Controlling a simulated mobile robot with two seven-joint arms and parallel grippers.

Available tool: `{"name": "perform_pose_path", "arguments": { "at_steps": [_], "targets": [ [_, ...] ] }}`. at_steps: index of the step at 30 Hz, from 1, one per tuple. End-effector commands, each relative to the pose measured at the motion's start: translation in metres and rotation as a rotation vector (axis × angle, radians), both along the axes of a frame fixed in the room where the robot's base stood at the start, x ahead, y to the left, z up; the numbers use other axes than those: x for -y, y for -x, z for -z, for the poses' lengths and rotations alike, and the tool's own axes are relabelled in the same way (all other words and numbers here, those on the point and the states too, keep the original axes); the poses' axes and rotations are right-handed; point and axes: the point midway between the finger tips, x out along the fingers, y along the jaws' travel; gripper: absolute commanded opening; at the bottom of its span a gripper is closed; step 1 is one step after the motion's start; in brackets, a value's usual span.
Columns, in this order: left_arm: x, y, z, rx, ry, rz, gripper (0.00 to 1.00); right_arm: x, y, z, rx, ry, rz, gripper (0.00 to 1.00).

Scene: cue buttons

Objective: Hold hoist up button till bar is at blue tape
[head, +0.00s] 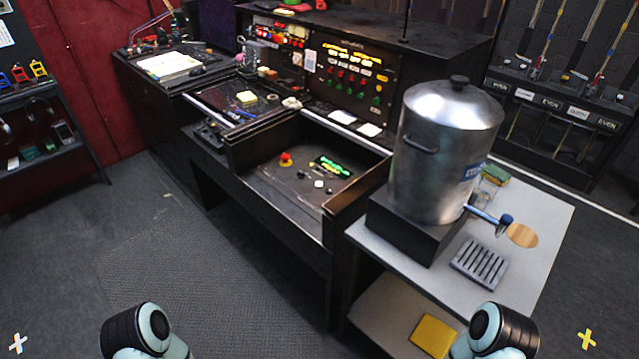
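A recessed control panel (270,185) in a black desk holds a red mushroom-like button (285,158), a green-lit display (333,165) and several small white and dark buttons. I cannot read which one is the hoist up button. An upright panel behind (352,78) carries rows of red, green and yellow lit buttons, too small to read. I cannot make out a hoist bar or a blue tape mark. Only rounded black and pale teal links of my own arms show at the bottom left and bottom right. Neither gripper is in view.
A large metal urn (445,130) with a blue-handled tap (490,217) stands on a black block on a light table (545,205), right of the desk. A drip grate (480,262) lies there. The dark floor (200,270) before the desk is clear. Racks stand far left and right.

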Motion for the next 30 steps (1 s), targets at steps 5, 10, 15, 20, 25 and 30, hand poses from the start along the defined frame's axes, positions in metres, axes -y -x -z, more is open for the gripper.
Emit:
{"name": "perform_pose_path", "arguments": {
  "at_steps": [5,10,15,20,25,30],
  "targets": [
    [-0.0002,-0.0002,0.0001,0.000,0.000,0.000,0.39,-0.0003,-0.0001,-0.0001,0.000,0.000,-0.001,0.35],
    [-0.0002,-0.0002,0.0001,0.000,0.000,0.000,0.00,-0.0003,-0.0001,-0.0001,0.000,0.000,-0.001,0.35],
    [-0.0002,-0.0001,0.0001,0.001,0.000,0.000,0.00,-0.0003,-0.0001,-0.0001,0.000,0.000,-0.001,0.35],
    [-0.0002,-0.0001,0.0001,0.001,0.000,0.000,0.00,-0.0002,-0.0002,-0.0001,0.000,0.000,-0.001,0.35],
    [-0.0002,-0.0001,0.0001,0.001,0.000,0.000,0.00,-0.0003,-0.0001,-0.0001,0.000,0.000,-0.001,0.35],
    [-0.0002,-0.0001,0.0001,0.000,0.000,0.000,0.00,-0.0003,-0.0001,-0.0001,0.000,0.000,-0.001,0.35]
  ]
}}
